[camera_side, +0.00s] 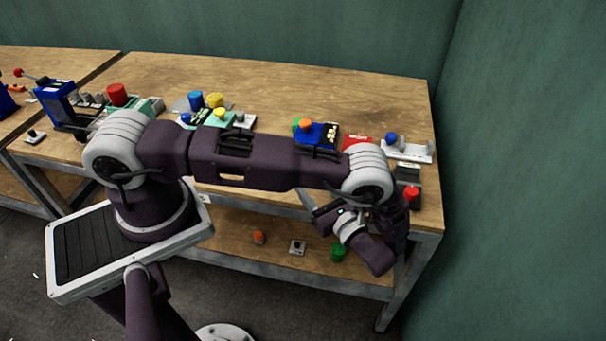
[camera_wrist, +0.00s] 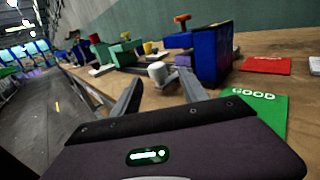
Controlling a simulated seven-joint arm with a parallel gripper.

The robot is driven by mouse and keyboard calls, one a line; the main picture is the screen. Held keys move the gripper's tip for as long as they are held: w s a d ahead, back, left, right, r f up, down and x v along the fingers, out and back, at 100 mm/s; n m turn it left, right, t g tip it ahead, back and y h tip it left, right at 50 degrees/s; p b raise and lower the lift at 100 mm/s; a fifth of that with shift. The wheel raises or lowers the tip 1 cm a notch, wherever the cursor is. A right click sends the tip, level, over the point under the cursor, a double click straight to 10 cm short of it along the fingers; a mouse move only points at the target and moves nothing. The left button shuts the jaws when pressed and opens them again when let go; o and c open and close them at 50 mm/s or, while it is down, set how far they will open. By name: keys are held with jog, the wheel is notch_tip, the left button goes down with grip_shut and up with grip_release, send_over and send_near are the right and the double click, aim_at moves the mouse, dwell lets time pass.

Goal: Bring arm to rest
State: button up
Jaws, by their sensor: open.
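My arm reaches to the right across the front of the wooden table (camera_side: 290,80) in the side view, its links level and its wrist bent down at the right end. My gripper (camera_side: 322,212) hangs near the table's front edge, pointing left, partly hidden by the wrist. In the wrist view my gripper (camera_wrist: 160,76) has its two grey fingers spread, with nothing held. A pale cylinder (camera_wrist: 157,71) shows between the fingertips, seemingly beyond them.
A blue press (camera_wrist: 209,52) stands just ahead, with a green GOOD card (camera_wrist: 262,112) and red card (camera_wrist: 266,65) beside it. A grey device with a red knob (camera_side: 411,193) is close to my wrist. Several presses line the table. A wall bounds the right.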

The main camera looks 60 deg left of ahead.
jog(key=shift+d, duration=0.35)
jog(key=s+d+r+n+h, duration=0.1)
jog(key=s+r+n+h, duration=0.3)
jog(key=r, duration=0.5)
jog(key=s+d+r+n+h, duration=0.15)
jog(key=r+n+h, duration=0.35)
jog(key=r, duration=0.5)
jog(key=s+r+n+h, duration=0.4)
jog(key=r+h, duration=0.1)
jog(key=r, duration=0.4)
jog(key=s+d+r+n+t+h, duration=0.3)
jog(key=s+r+n+t+h, duration=0.1)
jog(key=s, duration=0.5)
jog(key=shift+d+r+n+t, duration=0.35)
jog(key=shift+n+t, duration=0.15)
jog(key=shift+t, duration=0.3)
